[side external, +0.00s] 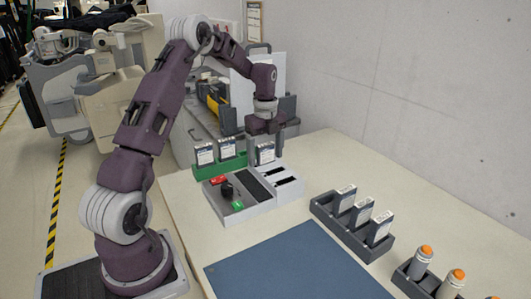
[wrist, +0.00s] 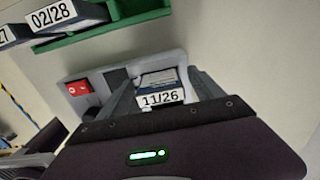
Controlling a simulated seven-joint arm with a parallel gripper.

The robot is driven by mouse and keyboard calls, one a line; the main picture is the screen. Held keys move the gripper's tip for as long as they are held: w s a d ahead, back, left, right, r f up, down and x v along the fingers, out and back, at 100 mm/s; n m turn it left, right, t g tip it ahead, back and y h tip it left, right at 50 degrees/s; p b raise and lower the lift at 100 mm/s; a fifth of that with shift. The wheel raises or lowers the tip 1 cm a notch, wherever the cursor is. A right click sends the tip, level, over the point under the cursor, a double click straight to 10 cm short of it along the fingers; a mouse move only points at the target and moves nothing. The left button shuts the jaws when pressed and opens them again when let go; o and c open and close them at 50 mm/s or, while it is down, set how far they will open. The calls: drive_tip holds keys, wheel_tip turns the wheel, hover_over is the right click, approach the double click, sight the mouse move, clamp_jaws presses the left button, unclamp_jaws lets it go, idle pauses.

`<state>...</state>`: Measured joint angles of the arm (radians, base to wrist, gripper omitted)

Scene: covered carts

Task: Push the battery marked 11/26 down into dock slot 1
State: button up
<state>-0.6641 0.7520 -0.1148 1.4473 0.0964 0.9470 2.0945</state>
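The battery marked 11/26 (wrist: 161,97) is upright between the two fingers of my gripper (wrist: 163,88), which is closed on its sides. In the side external view, the battery (side external: 265,154) shows below my gripper (side external: 265,145), at the back of the grey dock (side external: 240,212). I cannot tell how deep its lower end sits in a slot. The dock has dark slots on its right part; no slot number is readable. A red switch (wrist: 79,88) shows on the dock beside the battery.
A green rack (side external: 205,173) with two batteries stands behind the dock; one reads 02/28 (wrist: 53,15). A dark rack (side external: 345,235) with several batteries stands right of the dock. A blue mat (side external: 290,268) lies in front. Orange-topped cylinders (side external: 422,262) stand front right.

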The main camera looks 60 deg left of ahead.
drive_tip(key=shift+r, duration=3.55)
drive_tip(key=s+d+r+n+t, duration=0.1)
drive_tip(key=s+d+r+n, duration=0.25)
drive_tip(key=d, duration=0.25)
drive_tip(key=s+d+r+n+t+y, duration=0.1)
drive_tip(key=s+d+r+n, duration=0.15)
drive_tip(key=d+r, duration=0.2)
drive_tip(key=s+d+r+n+t, duration=0.1)
drive_tip(key=s+d+r+n, duration=0.1)
drive_tip(key=s+d+r, duration=0.3)
drive_tip(key=s+d+f+n+t+h, duration=0.1)
drive_tip(key=s+d+f+n+t, duration=0.1)
drive_tip(key=s+d+n, duration=0.8)
drive_tip(key=s+d+f, duration=0.1)
drive_tip(key=s, duration=0.4)
drive_tip(key=shift+f+t, duration=0.15)
drive_tip(key=shift+t, duration=0.15)
